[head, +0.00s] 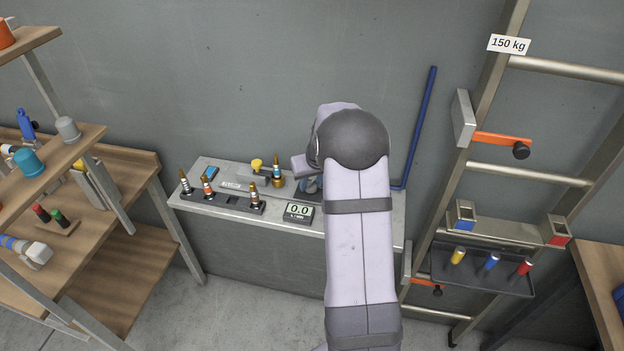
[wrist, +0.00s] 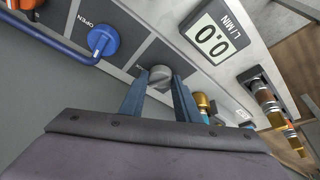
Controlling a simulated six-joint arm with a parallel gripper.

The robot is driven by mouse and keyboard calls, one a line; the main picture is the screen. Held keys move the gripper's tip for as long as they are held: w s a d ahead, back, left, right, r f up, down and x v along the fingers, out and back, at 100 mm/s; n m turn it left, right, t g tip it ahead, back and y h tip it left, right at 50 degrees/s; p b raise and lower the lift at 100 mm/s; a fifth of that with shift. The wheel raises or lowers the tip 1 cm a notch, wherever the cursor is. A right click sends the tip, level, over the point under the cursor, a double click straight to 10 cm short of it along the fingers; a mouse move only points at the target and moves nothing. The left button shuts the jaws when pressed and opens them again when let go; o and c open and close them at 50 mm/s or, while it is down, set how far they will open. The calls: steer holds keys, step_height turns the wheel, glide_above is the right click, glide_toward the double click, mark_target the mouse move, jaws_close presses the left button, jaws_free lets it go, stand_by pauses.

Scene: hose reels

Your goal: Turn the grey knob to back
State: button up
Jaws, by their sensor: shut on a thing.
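The grey knob (wrist: 160,73) is on the panel in the wrist view, between the blue knob and the display. My gripper (wrist: 159,84) is shut on it, with one blue-grey finger on each side. Which way the knob points cannot be read, as the fingers cover its sides. In the head view my arm hides the grey knob and most of the gripper.
A blue knob (wrist: 102,40) marked OPEN sits beside it, with a blue pipe close by. The display (wrist: 214,40) reads 0.0 L/MIN and also stands on the bench (head: 222,212). Several nozzles (head: 208,190) stand left of my arm. A ladder (head: 480,130) is at right.

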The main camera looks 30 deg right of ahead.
steer(key=shift+a+m+h+p, duration=0.15)
steer(key=shift+m+h+p, duration=0.2)
steer(key=shift+m, duration=0.85)
steer(key=shift+f+m+h+b, duration=0.1)
steer(key=shift+m+h+b, duration=0.3)
steer(key=shift+m, duration=0.3)
steer(key=shift+w+f+m+g+h+b, duration=0.1)
steer(key=shift+m+g+h+b, duration=0.15)
steer(key=shift+m+g+b, duration=0.5)
steer(key=shift+m+b, duration=0.95)
steer(key=shift+b, duration=0.1)
steer(key=shift+r, duration=0.2)
steer(key=o, duration=1)
steer(key=shift+a, duration=0.1)
steer(key=shift+o, duration=0.2)
steer(key=shift+h, duration=0.3)
steer(key=b+v, duration=0.2)
steer(key=v, duration=0.5)
steer(key=shift+r, duration=0.2)
